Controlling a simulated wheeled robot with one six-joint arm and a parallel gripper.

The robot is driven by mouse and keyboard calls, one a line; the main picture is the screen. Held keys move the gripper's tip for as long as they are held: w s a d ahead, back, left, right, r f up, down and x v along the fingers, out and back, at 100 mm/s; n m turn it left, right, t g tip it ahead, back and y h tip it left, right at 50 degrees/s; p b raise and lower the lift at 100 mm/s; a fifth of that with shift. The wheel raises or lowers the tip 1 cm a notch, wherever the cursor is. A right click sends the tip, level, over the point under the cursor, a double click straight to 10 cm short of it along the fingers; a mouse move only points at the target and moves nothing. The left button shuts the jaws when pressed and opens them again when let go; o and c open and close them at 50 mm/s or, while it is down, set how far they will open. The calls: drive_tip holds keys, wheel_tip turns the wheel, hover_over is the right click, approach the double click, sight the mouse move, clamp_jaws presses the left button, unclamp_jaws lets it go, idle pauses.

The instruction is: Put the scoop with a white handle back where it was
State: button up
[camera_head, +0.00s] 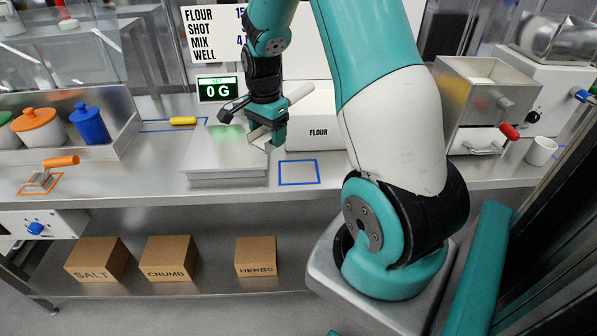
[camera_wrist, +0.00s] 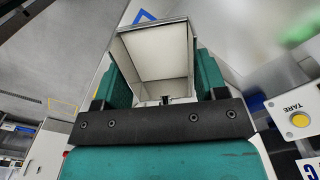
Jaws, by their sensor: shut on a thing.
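The scoop with a white handle (camera_head: 300,93) is held in my gripper (camera_head: 268,137), above the counter between the scale and the flour bin. Its pale handle sticks up to the right, and its metal pan is at the fingers. In the wrist view, the open box-shaped pan (camera_wrist: 155,58) sits between the teal fingers (camera_wrist: 160,85) and looks empty. A blue square outline (camera_head: 298,172) on the counter is bare, just right of and in front of the gripper.
The scale (camera_head: 226,176) is left of the gripper; its display (camera_head: 218,89) reads 0 G. The FLOUR bin (camera_head: 318,140) stands close behind. An orange-handled scoop (camera_head: 60,162) and a yellow-handled tool (camera_head: 183,120) lie to the left. A red-handled machine (camera_head: 487,110) stands right.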

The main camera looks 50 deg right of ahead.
sight(300, 171)
drive_tip(key=s+d+r+m, duration=0.4)
drive_tip(key=d+r+m, duration=0.3)
drive_tip(key=m, duration=0.2)
drive_tip(key=f+p, duration=0.1)
drive_tip(key=f, duration=0.8)
drive_tip(key=f+p, duration=0.2)
drive_tip(key=f, duration=0.8)
drive_tip(key=shift+s+d+f, duration=0.15)
drive_tip(key=shift+d+f, duration=0.05)
drive_tip(key=shift+f, duration=0.05)
drive_tip(key=shift+f, duration=0.25)
drive_tip(key=o, duration=0.9)
drive_tip(key=shift+r, duration=0.1)
drive_tip(key=shift+o, duration=0.2)
drive_tip(key=shift+r, duration=0.1)
